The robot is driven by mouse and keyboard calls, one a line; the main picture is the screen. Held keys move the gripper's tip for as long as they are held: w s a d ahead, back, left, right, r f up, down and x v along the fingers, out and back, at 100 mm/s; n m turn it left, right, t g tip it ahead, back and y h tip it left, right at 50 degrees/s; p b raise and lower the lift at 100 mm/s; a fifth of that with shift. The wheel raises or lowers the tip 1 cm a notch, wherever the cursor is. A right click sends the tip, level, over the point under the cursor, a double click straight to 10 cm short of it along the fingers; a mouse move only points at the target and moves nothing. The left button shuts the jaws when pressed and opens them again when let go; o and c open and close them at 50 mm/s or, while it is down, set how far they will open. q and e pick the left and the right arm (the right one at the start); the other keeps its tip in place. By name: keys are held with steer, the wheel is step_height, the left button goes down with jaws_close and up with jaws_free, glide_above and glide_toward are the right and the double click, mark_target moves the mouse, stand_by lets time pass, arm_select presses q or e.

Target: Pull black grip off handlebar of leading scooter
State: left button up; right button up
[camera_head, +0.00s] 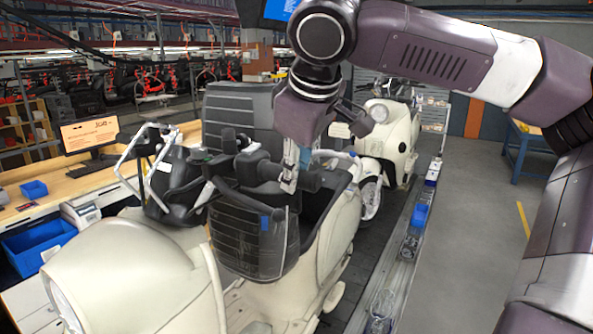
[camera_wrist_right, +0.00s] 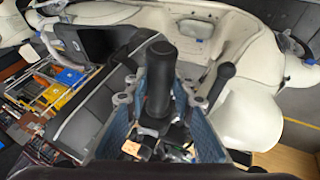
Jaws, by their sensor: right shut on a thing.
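The cream scooter (camera_head: 331,252) stands nearest me on the conveyor, with a large black panel (camera_head: 248,238) at its front. My right gripper (camera_head: 291,178) reaches down from above to its handlebar. The gripper is shut on a black grip (camera_head: 309,180), a dark cylinder at the handlebar end. In the right wrist view, the grip (camera_wrist_right: 159,75) stands up between the two blue-grey finger pads of my right gripper (camera_wrist_right: 158,102). The grip's lower end is hidden among dark parts, so I cannot tell whether it is still on the bar. My left gripper is not in view.
Another cream scooter (camera_head: 392,128) stands behind on the line. A conveyor side rail (camera_head: 398,275) with small parts runs along the right. A workbench with a monitor (camera_head: 90,134) and blue bins (camera_head: 38,243) is at left.

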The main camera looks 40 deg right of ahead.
steer(key=c, duration=0.4)
steer(key=shift+o, duration=0.2)
steer(key=shift+s+f, duration=0.1)
steer(key=shift+s, duration=0.05)
steer(key=shift+s+d, duration=0.2)
steer(key=shift+s, duration=0.4)
steer(key=shift+s+d, duration=0.15)
steer(key=shift+s, duration=0.55)
stand_by(1.1)
steer(key=shift+s+d+r, duration=0.1)
steer(key=shift+s+d, duration=0.1)
steer(key=shift+s, duration=0.55)
steer(key=shift+s+d+r, duration=0.1)
steer(key=shift+s+d, duration=0.05)
steer(key=shift+s, duration=0.6)
steer(key=shift+s+d, duration=0.15)
steer(key=shift+s, duration=0.6)
steer(key=shift+s+d, duration=0.15)
steer(key=shift+s, duration=0.55)
